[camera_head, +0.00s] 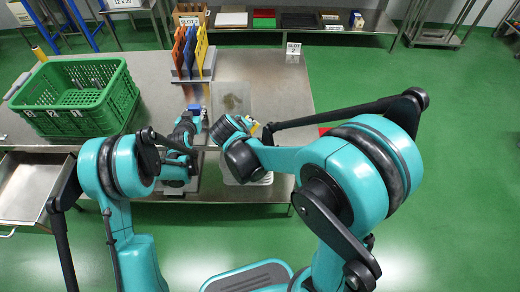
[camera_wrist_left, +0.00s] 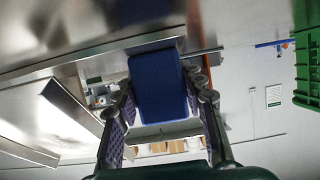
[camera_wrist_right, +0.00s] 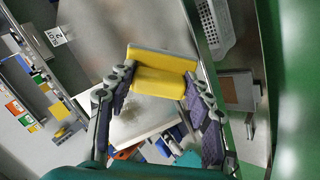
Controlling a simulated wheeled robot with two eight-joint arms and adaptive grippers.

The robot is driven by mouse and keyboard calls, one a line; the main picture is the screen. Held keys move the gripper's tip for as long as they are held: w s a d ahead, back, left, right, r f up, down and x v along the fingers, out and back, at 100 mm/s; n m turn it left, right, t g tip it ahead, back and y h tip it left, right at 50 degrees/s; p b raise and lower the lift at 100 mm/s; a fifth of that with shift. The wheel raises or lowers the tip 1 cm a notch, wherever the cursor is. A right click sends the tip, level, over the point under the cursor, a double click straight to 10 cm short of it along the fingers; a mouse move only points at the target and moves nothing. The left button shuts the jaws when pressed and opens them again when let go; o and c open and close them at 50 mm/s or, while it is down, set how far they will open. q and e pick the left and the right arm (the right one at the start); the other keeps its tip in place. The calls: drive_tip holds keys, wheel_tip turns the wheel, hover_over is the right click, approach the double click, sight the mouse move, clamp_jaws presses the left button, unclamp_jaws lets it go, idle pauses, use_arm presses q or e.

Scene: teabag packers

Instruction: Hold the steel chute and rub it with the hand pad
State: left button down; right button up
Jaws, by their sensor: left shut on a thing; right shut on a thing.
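The steel chute (camera_head: 232,97) shows in the head view as a grey plate with a brown smudge, near the table's right end. My left gripper (camera_head: 196,116) is shut on a blue block (camera_wrist_left: 158,85) by the chute's left edge, and the block fills the space between its fingers. I cannot tell whether the block is fixed to the chute. My right gripper (camera_head: 248,122) is shut on the yellow hand pad (camera_wrist_right: 160,82), which has a grey layer along one side. The pad is near the chute's lower right corner; contact between them cannot be made out.
A green crate (camera_head: 112,106) stands on the steel table (camera_head: 150,70) at the left. A rack with blue and orange boards (camera_head: 190,52) stands behind the chute. A pale basket (camera_head: 246,178) sits below the right forearm. A bench with trays (camera_head: 265,27) lies at the back.

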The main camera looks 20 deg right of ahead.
drive_tip(key=w+a+r+n+t+y, duration=0.1)
drive_tip(key=w+a+r+n+t, duration=0.1)
drive_tip(key=w+a+r+t, duration=0.15)
drive_tip(key=shift+g, duration=0.35)
drive_tip(key=shift+w+a+x, duration=0.15)
drive_tip(key=shift+a+x, duration=0.05)
drive_tip(key=shift+x, duration=1.1)
drive_tip(key=shift+w+a+x, duration=0.1)
drive_tip(key=shift+a+x, duration=0.1)
drive_tip(key=shift+x, duration=1.05)
drive_tip(key=shift+x, duration=0.9)
drive_tip(key=shift+w+r, duration=0.1)
